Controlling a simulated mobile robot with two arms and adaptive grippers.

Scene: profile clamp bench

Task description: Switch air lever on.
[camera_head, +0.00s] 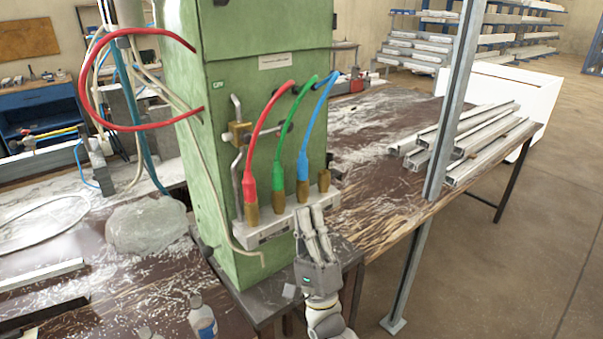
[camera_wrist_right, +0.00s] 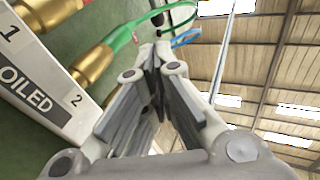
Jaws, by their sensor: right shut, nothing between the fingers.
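A green cabinet (camera_head: 225,190) stands on the bench. On its front, a brass valve (camera_head: 238,133) sits on a grey pipe; it may carry the air lever, but its position is too small to tell. Below is a pale manifold (camera_head: 275,228) with brass fittings and red (camera_head: 250,188), green (camera_head: 279,170) and blue (camera_head: 303,165) hoses. My right gripper (camera_head: 309,210) is shut and empty, fingers pointing up in front of the manifold's right part, below the blue hose. In the right wrist view, its fingers (camera_wrist_right: 155,50) meet beside the green hose's brass fitting (camera_wrist_right: 92,68). My left gripper is not in view.
A large red hose (camera_head: 85,95) loops left of the cabinet. A grey upright post (camera_head: 455,110) stands right of my right gripper. Metal profiles (camera_head: 470,140) lie stacked on the wooden bench (camera_head: 375,165). A bottle (camera_head: 202,318) stands at the lower left.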

